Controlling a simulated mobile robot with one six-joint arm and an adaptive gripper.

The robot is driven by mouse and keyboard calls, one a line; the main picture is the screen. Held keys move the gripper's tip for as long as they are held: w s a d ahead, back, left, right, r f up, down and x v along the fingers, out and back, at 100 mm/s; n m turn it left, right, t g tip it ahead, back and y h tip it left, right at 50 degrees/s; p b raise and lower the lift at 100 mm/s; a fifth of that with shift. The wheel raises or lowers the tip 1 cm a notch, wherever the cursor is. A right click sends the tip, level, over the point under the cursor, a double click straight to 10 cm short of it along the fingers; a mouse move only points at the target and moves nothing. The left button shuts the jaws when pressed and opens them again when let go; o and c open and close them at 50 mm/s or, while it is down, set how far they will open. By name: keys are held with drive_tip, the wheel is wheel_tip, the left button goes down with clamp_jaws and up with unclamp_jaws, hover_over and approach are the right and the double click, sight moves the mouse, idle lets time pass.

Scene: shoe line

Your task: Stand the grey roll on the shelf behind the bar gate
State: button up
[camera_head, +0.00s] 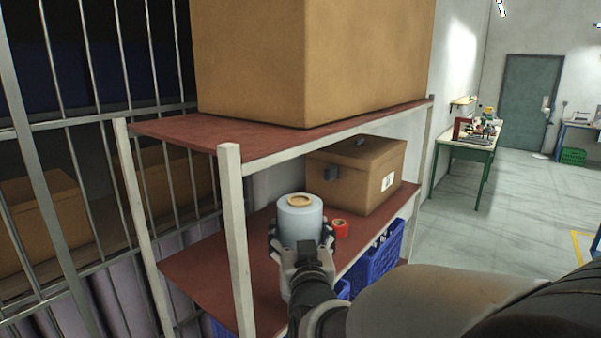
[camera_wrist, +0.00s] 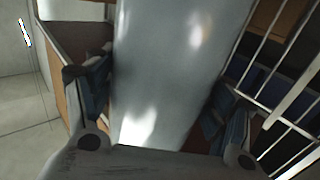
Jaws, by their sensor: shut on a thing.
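The grey roll (camera_head: 300,222) is a wide, shiny upright cylinder with a tan core showing on top. My gripper (camera_head: 301,240) is shut around it, a finger on each side. In the wrist view the roll (camera_wrist: 168,75) fills the middle between the fingers. The roll is in front of the red-brown rack's middle board (camera_head: 205,275); its lower end is partly hidden by my gripper, and I cannot tell whether it touches anything. The bar gate (camera_head: 75,150) stands at the left, apart from the roll. Behind its bars a brown shelf (camera_head: 112,228) carries cardboard boxes (camera_head: 40,215).
The rack's white post (camera_head: 233,240) stands between the roll and the gate. A cardboard box (camera_head: 360,172) and a red tape roll (camera_head: 340,227) are on the rack, blue crates (camera_head: 375,262) below. A large box (camera_head: 310,60) is on top. Open floor (camera_head: 500,220) lies right.

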drive_tip(key=d+f+m+h, duration=0.1)
drive_tip(key=d+f+h, duration=0.1)
drive_tip(key=d+f, duration=1.25)
wheel_tip(320, 180, down, 8)
drive_tip(key=b, duration=0.8)
drive_tip(key=shift+w+a, duration=0.2)
drive_tip(key=shift+w, duration=0.2)
drive_tip(key=shift+r, duration=0.1)
